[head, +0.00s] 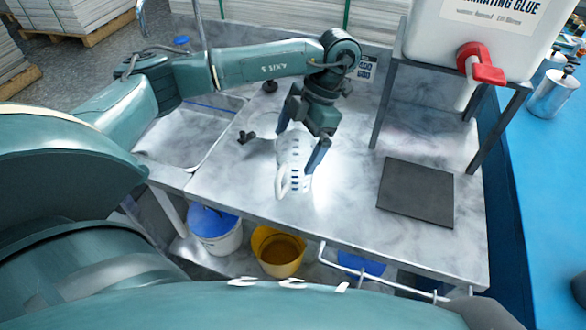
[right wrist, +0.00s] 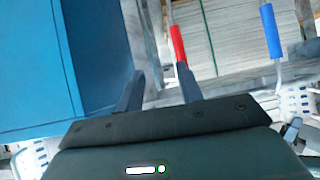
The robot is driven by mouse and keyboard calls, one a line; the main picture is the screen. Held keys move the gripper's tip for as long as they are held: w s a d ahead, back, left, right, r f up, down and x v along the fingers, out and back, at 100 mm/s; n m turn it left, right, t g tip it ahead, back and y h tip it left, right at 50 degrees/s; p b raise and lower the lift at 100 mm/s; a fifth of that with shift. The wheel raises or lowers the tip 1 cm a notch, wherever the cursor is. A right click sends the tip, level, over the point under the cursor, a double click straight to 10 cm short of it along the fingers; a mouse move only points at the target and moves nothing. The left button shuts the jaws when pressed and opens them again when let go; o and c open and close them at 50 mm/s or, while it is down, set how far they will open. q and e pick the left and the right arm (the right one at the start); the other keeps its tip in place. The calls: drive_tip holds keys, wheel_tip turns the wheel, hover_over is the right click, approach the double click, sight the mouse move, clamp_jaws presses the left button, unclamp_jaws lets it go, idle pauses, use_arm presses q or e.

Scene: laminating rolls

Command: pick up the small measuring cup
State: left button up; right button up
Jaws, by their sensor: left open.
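A small white measuring cup (head: 294,172) with dark blue marks and a loop handle on its near left side is on the grey marbled steel table in the head view. My left gripper (head: 299,150) comes down over it from above. Its fingers are apart, with the cup between them; the right finger shows beside the cup, and the left finger is partly hidden behind it. I cannot tell whether either finger touches the cup. My right gripper (right wrist: 158,92) shows in the right wrist view with its fingers apart and nothing between them.
A dark square mat (head: 416,192) lies right of the cup. A white glue tank (head: 480,45) with a red tap (head: 483,64) stands on a metal frame behind it. A sink (head: 185,140) is at left. A yellow bucket (head: 278,252) and a blue-lidded bucket (head: 214,226) stand below the table.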

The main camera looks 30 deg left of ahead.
sight(291, 172)
use_arm(q)
drive_tip(key=shift+x, duration=1.5)
drive_tip(key=c, duration=1.1)
